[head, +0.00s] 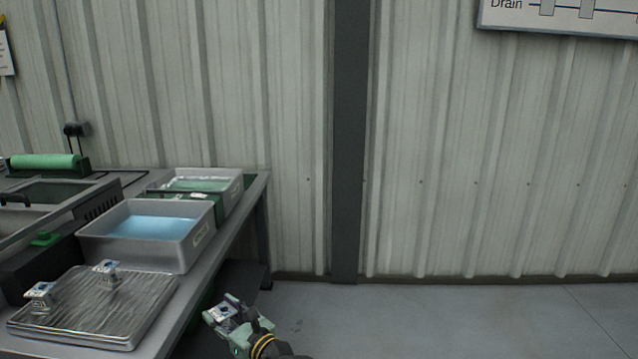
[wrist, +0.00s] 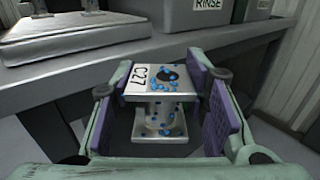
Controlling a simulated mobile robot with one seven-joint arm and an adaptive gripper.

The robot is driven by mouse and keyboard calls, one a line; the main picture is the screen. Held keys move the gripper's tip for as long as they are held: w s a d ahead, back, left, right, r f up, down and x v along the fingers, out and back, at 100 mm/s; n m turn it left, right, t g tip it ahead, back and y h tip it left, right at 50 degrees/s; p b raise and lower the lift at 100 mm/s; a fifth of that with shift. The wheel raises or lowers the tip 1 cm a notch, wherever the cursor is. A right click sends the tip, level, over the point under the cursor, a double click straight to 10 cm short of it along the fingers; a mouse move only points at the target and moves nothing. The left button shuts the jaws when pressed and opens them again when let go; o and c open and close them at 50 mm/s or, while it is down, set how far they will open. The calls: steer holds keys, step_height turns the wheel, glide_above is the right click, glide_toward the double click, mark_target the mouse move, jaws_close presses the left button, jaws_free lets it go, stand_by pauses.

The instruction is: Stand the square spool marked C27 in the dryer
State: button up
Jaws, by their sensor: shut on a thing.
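The square spool marked C27 (wrist: 165,108) is metal with square end plates, a round hole on top and blue drops over its top and barrel. My gripper (wrist: 155,112) is shut on it, with purple pads at its left and right sides. The spool is upright in the wrist view.
A bench (head: 222,240) runs along the left. On it are a ridged metal tray (head: 75,318) with two other spools (head: 40,295), a bin of blue liquid (head: 185,248), labelled RINSE in the wrist view, and another bin (head: 228,187) behind. The floor (head: 450,320) at right is clear.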

steer(key=w+d+f+m+t+h, duration=0.1)
steer(key=d+f+m+t+h, duration=0.2)
steer(key=d+f, duration=0.6)
steer(key=d+f+m+t+h, duration=0.3)
steer(key=d+f+m+h, duration=0.3)
steer(key=d+f+h, duration=0.3)
steer(key=d+h, duration=0.1)
steer(key=d, duration=0.3)
steer(key=shift+w+d+f+m+h, duration=0.15)
steer(key=shift+w+f+m+h, duration=0.15)
steer(key=shift+w+f+m, duration=0.1)
steer(key=shift+s, duration=0.1)
